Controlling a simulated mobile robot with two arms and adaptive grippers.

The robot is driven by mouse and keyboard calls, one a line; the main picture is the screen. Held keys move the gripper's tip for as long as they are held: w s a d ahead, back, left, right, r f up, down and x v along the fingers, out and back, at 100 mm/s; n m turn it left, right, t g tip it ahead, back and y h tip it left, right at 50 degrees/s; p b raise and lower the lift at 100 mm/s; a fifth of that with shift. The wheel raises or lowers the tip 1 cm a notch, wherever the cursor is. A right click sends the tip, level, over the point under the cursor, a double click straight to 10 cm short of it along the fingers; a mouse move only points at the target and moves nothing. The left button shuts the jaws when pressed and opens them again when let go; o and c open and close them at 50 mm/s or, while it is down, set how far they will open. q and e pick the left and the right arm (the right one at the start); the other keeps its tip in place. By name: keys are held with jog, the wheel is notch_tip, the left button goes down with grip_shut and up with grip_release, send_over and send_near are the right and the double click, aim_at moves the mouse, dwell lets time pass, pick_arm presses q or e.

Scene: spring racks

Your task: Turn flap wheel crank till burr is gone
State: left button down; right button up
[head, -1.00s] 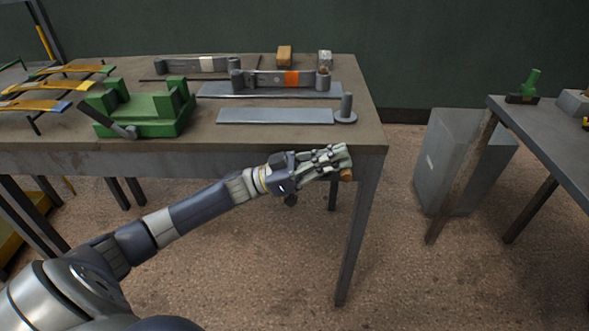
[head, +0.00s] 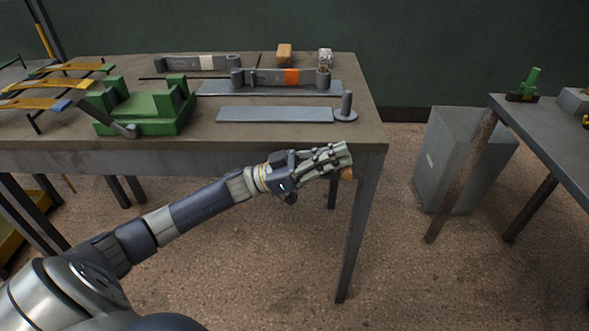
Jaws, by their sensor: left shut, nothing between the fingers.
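My left gripper (head: 345,158) is shut and empty in front of the table's front edge, near its right corner. A small brown-orange knob (head: 346,173) shows just below its fingertips; I cannot tell whether it is the crank handle or whether the fingers touch it. No flap wheel can be made out clearly. My right gripper is not in view.
The table (head: 190,148) holds a green vise-like fixture (head: 145,112), a flat grey bar (head: 275,115), an upright grey peg on a disc (head: 346,106) and a wooden block (head: 284,53).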

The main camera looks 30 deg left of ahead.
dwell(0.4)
pick_arm(q)
jog(key=v, duration=1.2)
dwell(0.4)
